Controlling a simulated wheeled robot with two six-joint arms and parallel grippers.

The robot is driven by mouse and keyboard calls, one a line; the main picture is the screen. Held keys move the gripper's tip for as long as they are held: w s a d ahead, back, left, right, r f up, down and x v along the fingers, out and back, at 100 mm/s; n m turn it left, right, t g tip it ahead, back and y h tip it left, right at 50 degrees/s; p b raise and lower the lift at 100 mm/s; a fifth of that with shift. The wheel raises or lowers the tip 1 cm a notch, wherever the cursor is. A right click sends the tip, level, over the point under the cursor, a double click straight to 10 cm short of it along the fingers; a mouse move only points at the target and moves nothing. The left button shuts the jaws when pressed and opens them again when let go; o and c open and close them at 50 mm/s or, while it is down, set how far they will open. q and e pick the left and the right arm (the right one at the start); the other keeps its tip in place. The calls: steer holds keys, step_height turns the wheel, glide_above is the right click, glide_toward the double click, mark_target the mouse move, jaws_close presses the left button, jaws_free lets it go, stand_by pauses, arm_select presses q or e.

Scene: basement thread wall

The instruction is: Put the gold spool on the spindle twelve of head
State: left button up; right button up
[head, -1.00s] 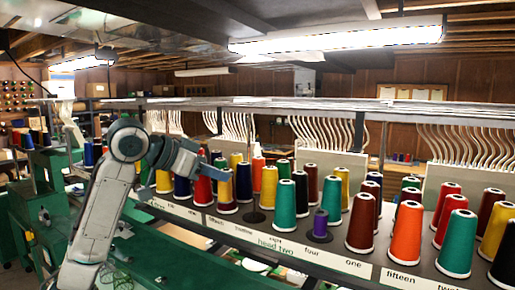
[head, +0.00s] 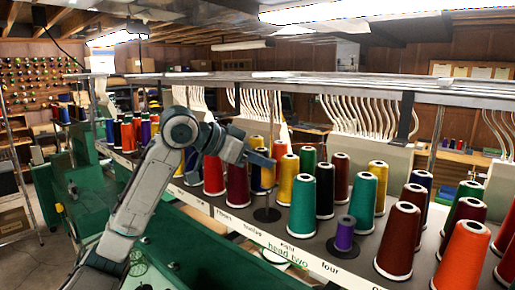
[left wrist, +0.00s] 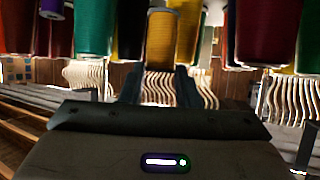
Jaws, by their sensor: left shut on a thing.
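My left gripper (head: 262,158) is shut on the gold spool (head: 267,178), whose body shows partly behind the fingers in the head view. In the left wrist view the gold spool (left wrist: 172,40) stands between the two fingers (left wrist: 160,88). An empty spindle (head: 267,205) with a dark round base rises from the shelf at the label "twelve", just below and in front of the held spool. The spool is apart from this spindle. My right gripper is not in view.
A dark red spool (head: 237,185) stands left of the empty spindle. A teal spool (head: 302,205) and a small purple spool (head: 344,233) stand to the right. Another gold spool (head: 288,178) is close behind. A metal rail (head: 300,85) runs above the rows.

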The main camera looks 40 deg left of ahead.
mark_target(262, 182)
arm_select(q)
steer(key=f+b, duration=0.2)
steer(key=shift+w+f, duration=0.3)
steer(key=shift+w, duration=0.05)
steer(key=shift+c, duration=0.4)
steer(key=shift+s+d+f+b, duration=0.1)
steer(key=shift+s+f+b, duration=0.2)
steer(key=shift+f+b, duration=0.3)
steer(key=shift+s+f+b, duration=0.3)
steer(key=shift+f+b, duration=0.1)
steer(key=shift+b, duration=0.25)
jaws_close()
steer(key=shift+w+f+b, duration=0.1)
steer(key=shift+f+b, duration=0.2)
steer(key=shift+f, duration=0.05)
steer(key=shift+w+f, duration=0.25)
steer(key=shift+f, duration=0.3)
steer(key=shift+s+f+b, duration=0.1)
steer(key=shift+f+b, duration=0.05)
steer(key=shift+b, duration=0.2)
steer(key=shift+s+a, duration=0.15)
steer(key=shift+a, duration=0.05)
